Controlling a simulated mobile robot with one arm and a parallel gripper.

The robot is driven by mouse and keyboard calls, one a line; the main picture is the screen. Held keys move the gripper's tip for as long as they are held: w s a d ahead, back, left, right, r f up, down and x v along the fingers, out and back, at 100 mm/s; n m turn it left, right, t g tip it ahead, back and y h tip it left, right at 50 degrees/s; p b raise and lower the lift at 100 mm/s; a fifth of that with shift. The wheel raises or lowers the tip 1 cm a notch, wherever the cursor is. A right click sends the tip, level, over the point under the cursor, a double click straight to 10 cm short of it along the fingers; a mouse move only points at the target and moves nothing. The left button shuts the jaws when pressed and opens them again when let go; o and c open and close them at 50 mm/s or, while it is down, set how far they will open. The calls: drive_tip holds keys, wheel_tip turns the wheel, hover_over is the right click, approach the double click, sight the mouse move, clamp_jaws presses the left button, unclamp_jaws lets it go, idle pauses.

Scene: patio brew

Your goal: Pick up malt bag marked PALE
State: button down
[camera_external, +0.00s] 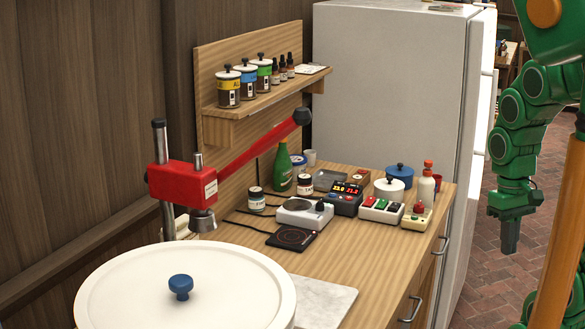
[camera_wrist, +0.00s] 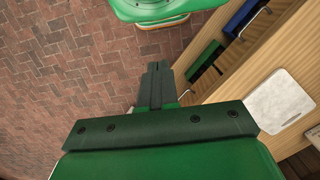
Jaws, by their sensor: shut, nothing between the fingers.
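I see no malt bag marked PALE in either view. My gripper (camera_external: 510,238) hangs at the right of the external view, pointing down over the brick floor, to the right of the fridge and counter. Its fingers are together and empty. In the wrist view the closed fingers (camera_wrist: 155,72) stand over bare brick paving, beside the wooden counter.
The wooden counter (camera_external: 345,255) holds a red lever press (camera_external: 183,184), a white-lidded vessel (camera_external: 130,290), jars and small devices. A grey fridge (camera_external: 390,85) stands behind. In the wrist view, a pale board (camera_wrist: 280,102) lies at right; brick floor (camera_wrist: 60,85) is clear at left.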

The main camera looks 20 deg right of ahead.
idle(0.4)
drive_tip(key=shift+c, duration=0.4)
unclamp_jaws()
